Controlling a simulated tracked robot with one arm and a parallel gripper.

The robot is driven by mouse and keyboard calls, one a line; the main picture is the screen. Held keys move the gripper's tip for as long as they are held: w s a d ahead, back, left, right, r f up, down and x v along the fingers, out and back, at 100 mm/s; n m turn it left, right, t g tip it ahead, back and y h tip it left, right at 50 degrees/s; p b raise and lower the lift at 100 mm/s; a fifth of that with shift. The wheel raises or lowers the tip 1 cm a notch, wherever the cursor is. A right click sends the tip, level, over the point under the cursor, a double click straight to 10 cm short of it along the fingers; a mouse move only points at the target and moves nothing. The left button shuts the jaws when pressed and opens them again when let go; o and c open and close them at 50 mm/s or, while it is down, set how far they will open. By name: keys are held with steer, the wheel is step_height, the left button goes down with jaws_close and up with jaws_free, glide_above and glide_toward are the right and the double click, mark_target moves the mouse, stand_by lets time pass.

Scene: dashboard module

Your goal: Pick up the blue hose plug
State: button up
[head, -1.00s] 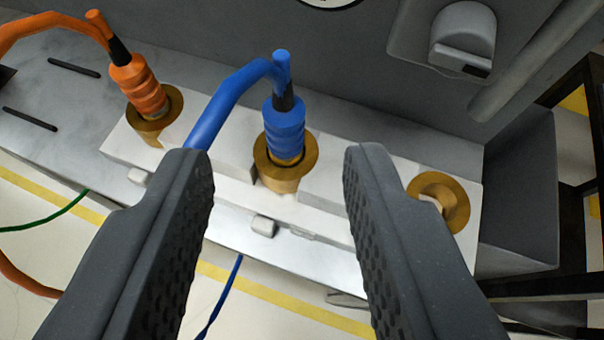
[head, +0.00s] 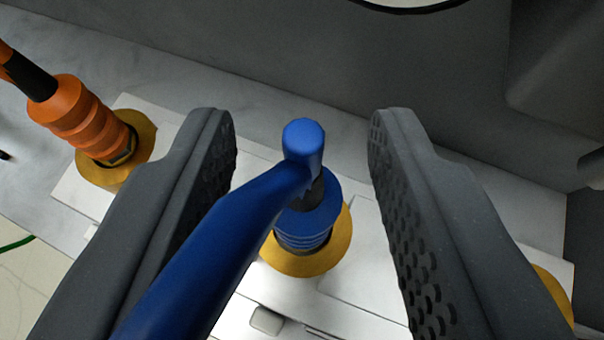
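The blue hose plug (head: 308,222) is ribbed and stands in a brass socket ring (head: 305,268) on the white block. Its blue hose (head: 225,245) bends over at the top and runs down to the lower left, close to the left finger. My gripper (head: 300,120) is open, with one finger on each side of the plug and gaps between the fingers and the plug body. The hose hides part of the plug and may pass in front of the left finger's lower part.
An orange hose plug (head: 85,122) sits in another brass socket ring (head: 115,170) at the left. A third brass ring (head: 553,292) is partly hidden behind the right finger. A grey panel (head: 420,80) rises behind the white block (head: 360,270).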

steer(key=shift+x, duration=1.6)
steer(key=shift+s, duration=0.1)
jaws_close()
